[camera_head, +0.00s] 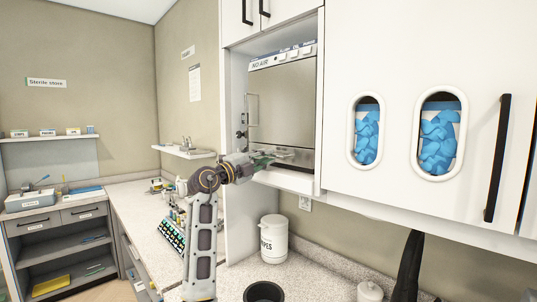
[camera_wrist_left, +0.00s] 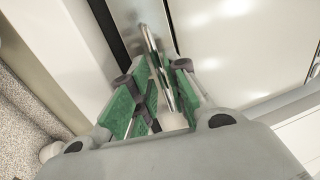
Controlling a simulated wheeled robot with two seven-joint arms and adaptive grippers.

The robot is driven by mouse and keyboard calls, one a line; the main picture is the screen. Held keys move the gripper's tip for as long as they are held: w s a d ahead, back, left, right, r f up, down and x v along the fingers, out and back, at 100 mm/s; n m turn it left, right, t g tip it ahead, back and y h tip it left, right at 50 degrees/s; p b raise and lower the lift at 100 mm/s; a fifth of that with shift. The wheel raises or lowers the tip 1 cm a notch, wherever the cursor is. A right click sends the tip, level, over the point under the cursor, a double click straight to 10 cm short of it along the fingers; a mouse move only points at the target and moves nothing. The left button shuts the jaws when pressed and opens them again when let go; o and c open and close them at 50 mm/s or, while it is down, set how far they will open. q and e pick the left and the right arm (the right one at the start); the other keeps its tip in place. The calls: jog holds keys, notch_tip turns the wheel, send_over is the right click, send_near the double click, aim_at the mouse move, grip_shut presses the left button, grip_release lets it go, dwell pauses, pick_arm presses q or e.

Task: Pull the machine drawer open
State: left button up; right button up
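The machine (camera_head: 285,105) is a steel-fronted unit in a white cabinet bay, with a label strip and buttons along its top. Its front looks shut. A thin metal bar handle (camera_head: 252,110) stands upright at the left of that front. My left gripper (camera_head: 280,156) is in front of the machine's lower part, below the handle in the head view. In the left wrist view, its green-padded fingers (camera_wrist_left: 167,95) are apart, and a shiny metal bar (camera_wrist_left: 158,62) runs between them. I cannot tell whether the pads touch the bar. My right gripper is not in view.
White cabinet doors with two oval windows (camera_head: 343,130) showing blue items and a long black handle (camera_head: 497,158) fill the right. A white lidded canister (camera_head: 273,240) stands on the counter below. A rack of green-topped items (camera_head: 171,236) is left of my forearm.

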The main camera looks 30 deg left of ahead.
pick_arm(q)
jog(key=shift+x, duration=1.1)
grip_shut()
